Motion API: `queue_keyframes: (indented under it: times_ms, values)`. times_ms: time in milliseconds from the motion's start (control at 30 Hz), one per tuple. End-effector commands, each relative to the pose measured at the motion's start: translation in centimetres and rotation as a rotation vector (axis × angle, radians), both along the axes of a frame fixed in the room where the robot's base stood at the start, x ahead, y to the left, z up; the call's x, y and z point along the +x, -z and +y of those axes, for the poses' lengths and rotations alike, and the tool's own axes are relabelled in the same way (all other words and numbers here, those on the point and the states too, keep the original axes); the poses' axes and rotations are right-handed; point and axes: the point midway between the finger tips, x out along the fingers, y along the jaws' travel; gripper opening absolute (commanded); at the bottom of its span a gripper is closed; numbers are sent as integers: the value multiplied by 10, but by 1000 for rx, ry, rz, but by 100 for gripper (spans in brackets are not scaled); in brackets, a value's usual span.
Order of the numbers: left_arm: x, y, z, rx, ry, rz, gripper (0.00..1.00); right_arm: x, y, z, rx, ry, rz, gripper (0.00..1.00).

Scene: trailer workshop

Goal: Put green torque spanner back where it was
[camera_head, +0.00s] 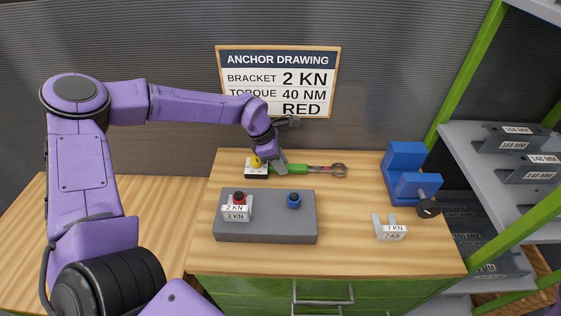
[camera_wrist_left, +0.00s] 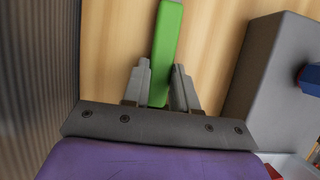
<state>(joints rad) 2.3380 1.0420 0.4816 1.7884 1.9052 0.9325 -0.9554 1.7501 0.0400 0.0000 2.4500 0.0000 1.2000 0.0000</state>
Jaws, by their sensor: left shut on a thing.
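The green torque spanner (camera_head: 291,168) lies along the back of the workbench, with its ring end (camera_head: 339,170) to the right. My left gripper (camera_head: 279,167) is at the left part of its green handle, jaws pointing down. In the left wrist view the green handle (camera_wrist_left: 166,50) runs up from between the two fingers (camera_wrist_left: 160,85), and the gripper is shut on it. The spanner looks at or very near the bench surface; I cannot tell whether it touches. My right gripper is not in view.
A grey block (camera_head: 270,229) with a red-topped part (camera_head: 238,198) and a blue one (camera_head: 293,200) stands in front. A yellow-topped part (camera_head: 256,161) sits left of the gripper. A blue vice (camera_head: 404,170) and a grey bracket (camera_head: 390,229) are at right. The drawing board (camera_head: 279,60) hangs behind.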

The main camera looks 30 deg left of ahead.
Motion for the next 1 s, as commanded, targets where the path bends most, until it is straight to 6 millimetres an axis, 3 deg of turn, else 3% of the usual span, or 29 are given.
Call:
queue_keyframes:
  times_ms: [33, 100, 467, 800, 1000]
  values:
    - [0, 2, 0, 0, 0, 0, 31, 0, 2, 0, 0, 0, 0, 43]
    - [0, 1, 0, 0, 0, 0, 53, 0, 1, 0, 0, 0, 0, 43]
    - [0, -6, 1, 0, 0, -1, 53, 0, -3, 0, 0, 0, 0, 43]
    - [-16, -79, 28, -2, -2, -7, 53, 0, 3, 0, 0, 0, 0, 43]
    - [-23, -108, 38, 0, -1, -2, 53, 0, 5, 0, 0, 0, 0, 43]
